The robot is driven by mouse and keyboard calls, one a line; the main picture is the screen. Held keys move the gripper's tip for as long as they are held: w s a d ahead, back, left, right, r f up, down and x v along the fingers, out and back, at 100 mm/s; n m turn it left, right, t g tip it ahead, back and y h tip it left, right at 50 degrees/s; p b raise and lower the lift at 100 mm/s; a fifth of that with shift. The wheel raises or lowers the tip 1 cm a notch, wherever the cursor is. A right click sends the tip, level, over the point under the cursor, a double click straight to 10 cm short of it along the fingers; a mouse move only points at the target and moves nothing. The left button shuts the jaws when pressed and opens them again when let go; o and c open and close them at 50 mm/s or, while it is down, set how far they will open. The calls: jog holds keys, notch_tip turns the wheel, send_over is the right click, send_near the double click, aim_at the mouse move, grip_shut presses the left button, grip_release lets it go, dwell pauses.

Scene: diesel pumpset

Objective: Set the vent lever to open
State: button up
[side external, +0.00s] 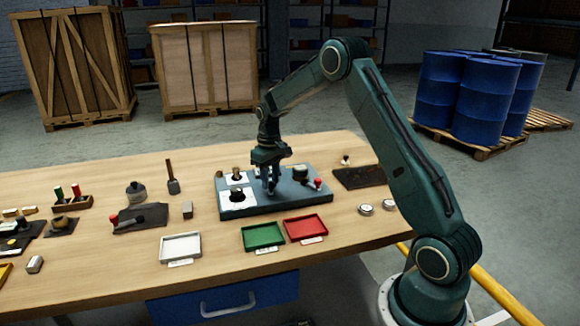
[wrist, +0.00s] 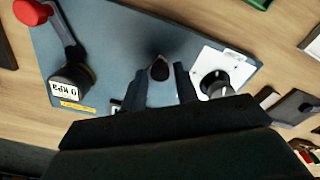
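A lever with a red knob (wrist: 32,12) and a grey arm shows at the upper left of the wrist view, on the blue-grey panel (wrist: 115,45); I take it to be the vent lever. In the side external view its red knob (side external: 318,183) is at the panel's right end. My gripper (wrist: 160,82) is open over the middle of the panel, apart from the lever. A small dark rounded piece (wrist: 160,69) shows between the fingertips; I cannot tell whether they touch it. In the side external view my gripper (side external: 269,190) points down at the panel.
A white plate with a round fitting (wrist: 215,80) is on the other side. Green (side external: 263,237), red (side external: 306,228) and white trays (side external: 180,248) lie in front of the panel.

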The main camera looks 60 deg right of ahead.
aim_at(271, 183)
jog(key=shift+o, duration=0.9)
notch_tip(271, 183, up, 14)
jog(key=shift+f, duration=0.1)
dwell(0.4)
